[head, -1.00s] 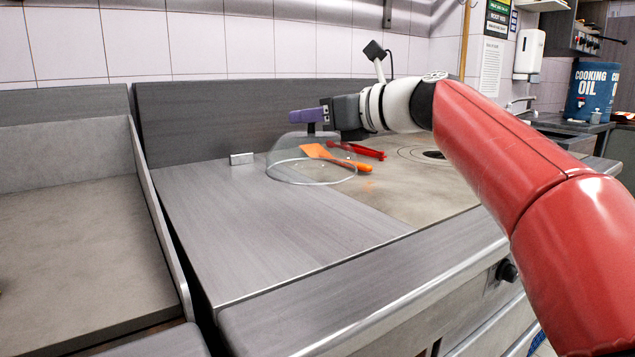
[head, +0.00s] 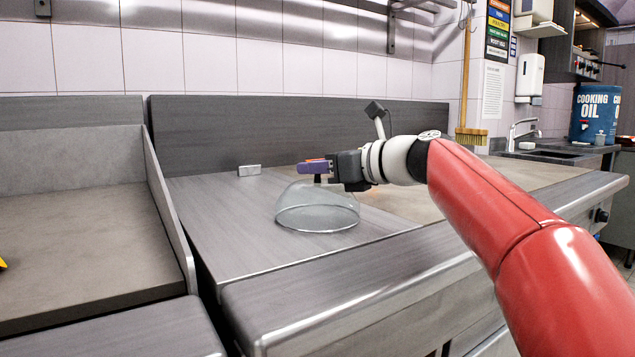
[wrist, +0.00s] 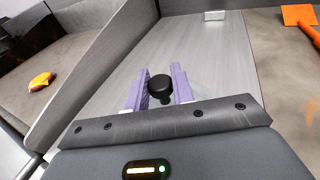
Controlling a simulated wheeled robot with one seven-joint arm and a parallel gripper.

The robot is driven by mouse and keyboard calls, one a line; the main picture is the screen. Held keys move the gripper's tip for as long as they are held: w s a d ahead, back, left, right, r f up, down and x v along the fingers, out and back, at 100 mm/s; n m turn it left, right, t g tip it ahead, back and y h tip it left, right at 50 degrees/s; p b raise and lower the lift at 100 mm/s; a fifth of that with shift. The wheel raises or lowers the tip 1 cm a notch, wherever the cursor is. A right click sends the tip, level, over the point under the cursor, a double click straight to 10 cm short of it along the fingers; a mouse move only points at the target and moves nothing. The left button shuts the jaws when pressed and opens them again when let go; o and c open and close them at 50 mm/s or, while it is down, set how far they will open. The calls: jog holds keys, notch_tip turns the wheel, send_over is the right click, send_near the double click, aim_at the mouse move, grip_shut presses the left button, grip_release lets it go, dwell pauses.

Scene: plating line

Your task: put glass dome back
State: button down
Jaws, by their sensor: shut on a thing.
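The clear glass dome (head: 318,214) is over the grey counter in the head view, upright with its rim down. My gripper (head: 312,168) is above it, its purple fingers shut on the dome's black knob. In the wrist view my gripper (wrist: 160,84) has the black knob (wrist: 160,92) between its fingers. The glass itself hardly shows there. I cannot tell whether the rim touches the counter or hangs just above it.
A small metal block (head: 249,170) stands at the back of the counter. An orange spatula (wrist: 298,15) lies right on the tan plate. A raised side wall (head: 168,205) parts the counter from the left bay, where a yellow-orange item (wrist: 41,81) lies. The counter's left part is clear.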

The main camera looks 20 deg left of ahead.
jog(key=shift+r, duration=0.1)
jog(key=c, duration=1.2)
grip_release()
jog(key=shift+f, duration=0.2)
jog(key=shift+r, duration=0.1)
jog(key=shift+d+r, duration=0.1)
jog(key=shift+d, duration=0.05)
jog(key=v, duration=1.1)
jog(key=shift+s+d, duration=0.15)
jog(key=shift+d, duration=0.25)
